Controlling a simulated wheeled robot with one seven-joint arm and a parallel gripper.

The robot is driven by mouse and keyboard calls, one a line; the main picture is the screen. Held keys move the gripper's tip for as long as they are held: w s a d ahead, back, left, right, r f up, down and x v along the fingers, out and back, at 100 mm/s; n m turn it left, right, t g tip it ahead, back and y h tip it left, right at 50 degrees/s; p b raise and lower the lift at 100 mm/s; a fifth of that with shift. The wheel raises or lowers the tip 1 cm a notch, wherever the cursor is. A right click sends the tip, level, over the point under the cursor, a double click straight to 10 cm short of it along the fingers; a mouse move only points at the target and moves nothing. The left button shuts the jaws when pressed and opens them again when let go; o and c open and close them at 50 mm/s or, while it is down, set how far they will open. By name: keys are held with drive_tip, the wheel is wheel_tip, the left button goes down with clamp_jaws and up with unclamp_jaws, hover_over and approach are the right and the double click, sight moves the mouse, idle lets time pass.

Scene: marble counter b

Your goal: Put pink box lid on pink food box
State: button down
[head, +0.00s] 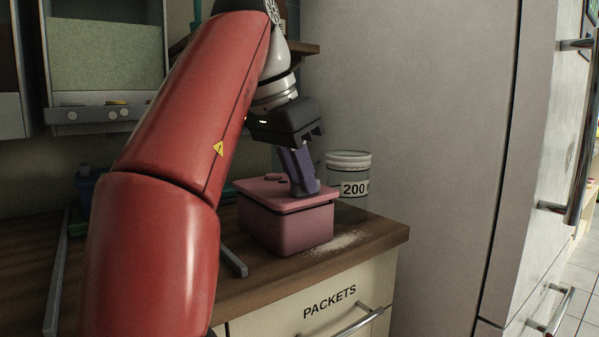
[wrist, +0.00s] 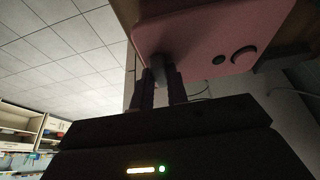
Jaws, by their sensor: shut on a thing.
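The pink food box (head: 285,228) stands on the wooden counter near its right end. The pink box lid (head: 258,189) lies over the box top, roughly lined up with it; I cannot tell whether it is fully seated. My gripper (head: 304,190) comes down from above, with its purple fingers at the right part of the lid. In the wrist view my gripper (wrist: 157,78) is shut on a small grey handle of the pink lid (wrist: 205,30). Two round knobs show on the lid there. The inside of the box is hidden.
A white-lidded jar marked 200 (head: 350,178) stands behind the box to the right. White powder (head: 338,243) is spilled beside the box. A tall pale cabinet (head: 410,110) bounds the counter's right. A grey bar (head: 233,262) lies left of the box.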

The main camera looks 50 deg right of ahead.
drive_tip(key=shift+f+b, duration=0.3)
drive_tip(key=shift+f, duration=0.1)
drive_tip(key=c, duration=1.3)
unclamp_jaws()
drive_tip(key=p+v, duration=0.6)
drive_tip(key=v, duration=0.1)
drive_tip(key=shift+d+p, duration=0.1)
drive_tip(key=shift+p, duration=0.3)
drive_tip(key=shift+a+r+p, duration=0.25)
drive_tip(key=shift+r+p, duration=0.15)
drive_tip(key=shift+p, duration=0.15)
